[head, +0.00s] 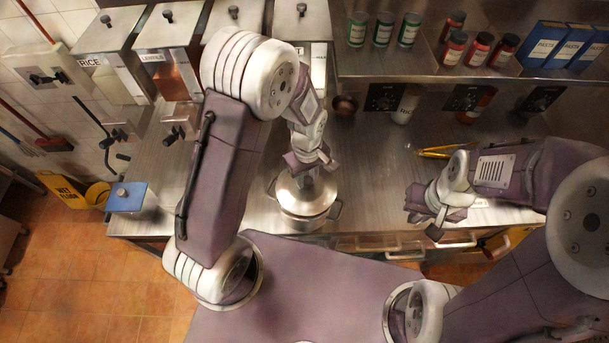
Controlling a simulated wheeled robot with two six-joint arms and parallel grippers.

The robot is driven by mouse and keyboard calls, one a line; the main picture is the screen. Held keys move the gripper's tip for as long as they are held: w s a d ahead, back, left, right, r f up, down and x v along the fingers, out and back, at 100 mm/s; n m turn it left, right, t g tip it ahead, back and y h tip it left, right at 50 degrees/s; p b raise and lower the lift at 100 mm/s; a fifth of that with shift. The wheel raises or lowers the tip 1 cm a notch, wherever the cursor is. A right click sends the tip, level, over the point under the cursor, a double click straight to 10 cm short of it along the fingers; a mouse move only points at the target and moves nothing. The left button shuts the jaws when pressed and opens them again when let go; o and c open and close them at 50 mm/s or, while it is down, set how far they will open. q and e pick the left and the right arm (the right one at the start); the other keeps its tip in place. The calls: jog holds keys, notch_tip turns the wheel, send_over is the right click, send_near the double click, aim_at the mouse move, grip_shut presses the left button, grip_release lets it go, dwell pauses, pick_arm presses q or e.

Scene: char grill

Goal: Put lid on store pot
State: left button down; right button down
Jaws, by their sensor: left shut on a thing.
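A silver metal pot (308,222) with two side handles stands on the steel counter near its front edge. A round silver lid (290,190) is over the pot's mouth. From this high angle I cannot tell whether it rests fully on the rim or is slightly above it. My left gripper (309,168) is above the middle of the lid and shut on its knob, which the fingers mostly hide. My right gripper (424,217) is to the right of the pot, over the counter's front edge, apart from the pot. Its finger gap is unclear.
Food dispensers, one labelled RICE (100,70), stand at the back left. A shelf (430,68) with spice jars and blue boxes runs along the back right. Yellow tongs (445,152) lie on the counter to the right. The counter (373,205) is bare between pot and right gripper.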

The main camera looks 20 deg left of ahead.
pick_arm(q)
jog(key=f+b, duration=0.1)
jog(key=a+f+b, duration=0.1)
jog(key=f, duration=0.1)
jog(key=shift+f+b, duration=0.35)
jog(key=shift+b, duration=0.15)
jog(key=shift+d+f+b, duration=0.3)
jog(key=shift+f+b, duration=0.1)
jog(key=shift+f, duration=0.2)
jog(key=shift+a, duration=0.1)
jog(key=c, duration=1)
grip_release()
jog(key=shift+a, duration=0.1)
jog(key=shift+r, duration=0.1)
